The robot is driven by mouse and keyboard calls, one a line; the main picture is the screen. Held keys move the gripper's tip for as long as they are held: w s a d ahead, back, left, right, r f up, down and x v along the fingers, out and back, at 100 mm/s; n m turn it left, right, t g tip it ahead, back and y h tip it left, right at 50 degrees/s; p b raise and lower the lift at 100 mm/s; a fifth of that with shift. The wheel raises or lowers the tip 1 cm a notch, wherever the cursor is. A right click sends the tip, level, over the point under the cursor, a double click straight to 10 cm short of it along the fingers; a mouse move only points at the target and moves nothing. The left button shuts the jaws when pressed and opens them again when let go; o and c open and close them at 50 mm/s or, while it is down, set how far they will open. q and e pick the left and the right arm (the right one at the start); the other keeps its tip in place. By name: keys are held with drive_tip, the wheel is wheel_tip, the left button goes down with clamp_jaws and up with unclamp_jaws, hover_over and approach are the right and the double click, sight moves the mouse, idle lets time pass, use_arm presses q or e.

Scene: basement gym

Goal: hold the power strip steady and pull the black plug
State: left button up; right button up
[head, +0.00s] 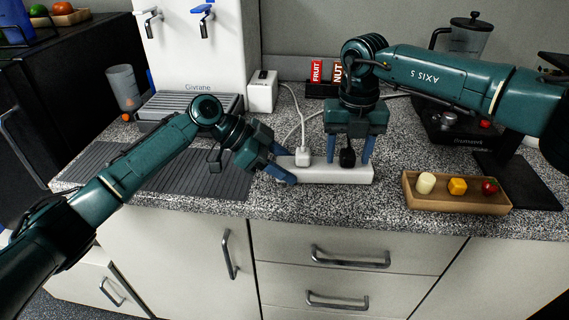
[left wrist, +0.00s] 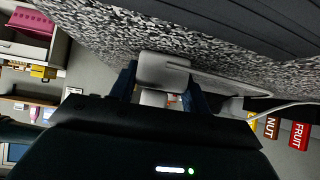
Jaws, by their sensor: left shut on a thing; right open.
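The white power strip (head: 335,176) lies on the speckled counter near its front edge; its end also shows in the left wrist view (left wrist: 163,70). My left gripper (head: 283,170) is shut on the strip's left end. The black plug (head: 347,158) stands upright in the strip, right of a white plug (head: 303,156). My right gripper (head: 349,152) points down from above, open, with one finger on each side of the black plug. I cannot tell whether the fingers touch it.
A wooden tray (head: 456,203) with small food pieces sits right of the strip. Behind stand a white adapter box (head: 262,91), red FRUIT and NUT boxes (head: 317,72) and a blender (head: 465,118). A water dispenser (head: 195,60) is back left. White cables run behind the strip.

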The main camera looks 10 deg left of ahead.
sight(348, 152)
drive_tip(key=shift+c, duration=0.3)
idle(0.5)
clamp_jaws()
idle(0.4)
drive_tip(key=shift+r, duration=0.1)
drive_tip(key=shift+r, duration=2.95)
